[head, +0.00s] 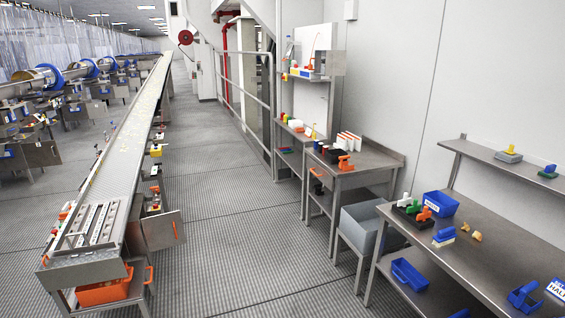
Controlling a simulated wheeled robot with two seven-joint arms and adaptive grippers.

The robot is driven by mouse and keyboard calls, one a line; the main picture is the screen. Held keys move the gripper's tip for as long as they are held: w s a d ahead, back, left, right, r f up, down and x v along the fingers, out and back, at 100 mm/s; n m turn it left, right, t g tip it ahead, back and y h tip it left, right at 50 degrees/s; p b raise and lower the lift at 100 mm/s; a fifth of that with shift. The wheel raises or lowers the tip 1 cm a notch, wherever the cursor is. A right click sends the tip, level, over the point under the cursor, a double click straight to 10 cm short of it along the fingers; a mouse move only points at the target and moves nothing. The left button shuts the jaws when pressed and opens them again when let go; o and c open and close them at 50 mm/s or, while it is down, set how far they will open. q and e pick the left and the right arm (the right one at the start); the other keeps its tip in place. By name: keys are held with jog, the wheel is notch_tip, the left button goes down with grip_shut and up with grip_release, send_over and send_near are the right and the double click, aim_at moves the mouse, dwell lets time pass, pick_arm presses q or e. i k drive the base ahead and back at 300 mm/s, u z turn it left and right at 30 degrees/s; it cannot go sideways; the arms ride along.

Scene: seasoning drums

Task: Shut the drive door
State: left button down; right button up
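A grey metal door panel (158,232) with an upright orange handle (174,231) stands out from the right side of the long conveyor (120,165), near its front end. It looks like the drive door and stands swung open, out toward the aisle. The opening behind it is mostly hidden by the panel and the conveyor side. Neither of my grippers is in view.
An orange bin (103,290) sits on a low shelf under the conveyor's front end. The grated floor (235,240) right of the door is clear. Steel workbenches (470,250) with a blue bin (440,203), scoops and brushes stand at the right. A grey tub (365,228) stands beside them.

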aim_at(161, 231)
jog(key=z, duration=0.05)
jog(key=i, duration=2.2)
jog(key=u, duration=0.7)
jog(key=i, duration=1.95)
jog(key=u, duration=0.85)
jog(key=i, duration=0.3)
